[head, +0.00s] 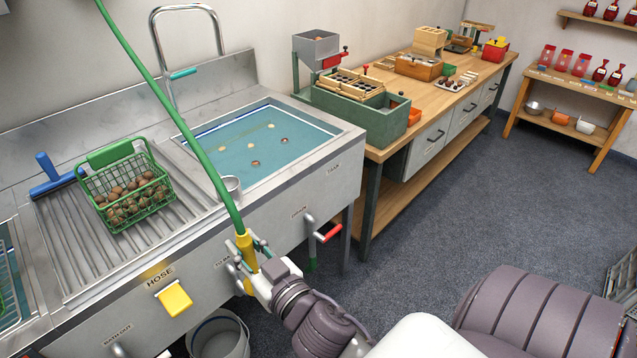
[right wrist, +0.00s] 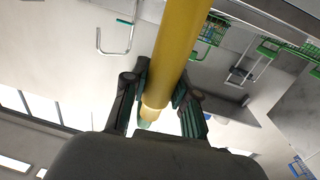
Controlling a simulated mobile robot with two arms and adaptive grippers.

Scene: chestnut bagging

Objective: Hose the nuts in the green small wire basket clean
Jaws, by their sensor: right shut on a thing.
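The green small wire basket (head: 105,162) stands on the ribbed steel drainboard at the left of the head view. Several brown nuts (head: 134,196) lie in it. My right gripper (head: 249,264) is shut on the yellow hose nozzle (head: 243,243), in front of the counter and to the right of the basket. The green hose (head: 163,100) runs from the nozzle up to the top left. In the right wrist view the yellow nozzle (right wrist: 180,50) passes between the fingers. No water spray is visible. My left gripper is not in view.
A water-filled basin (head: 250,146) with a few floating bits is right of the drainboard (head: 78,235). A yellow holder (head: 174,299) labelled HOSE is on the counter front. A grey bucket (head: 218,337) stands below.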

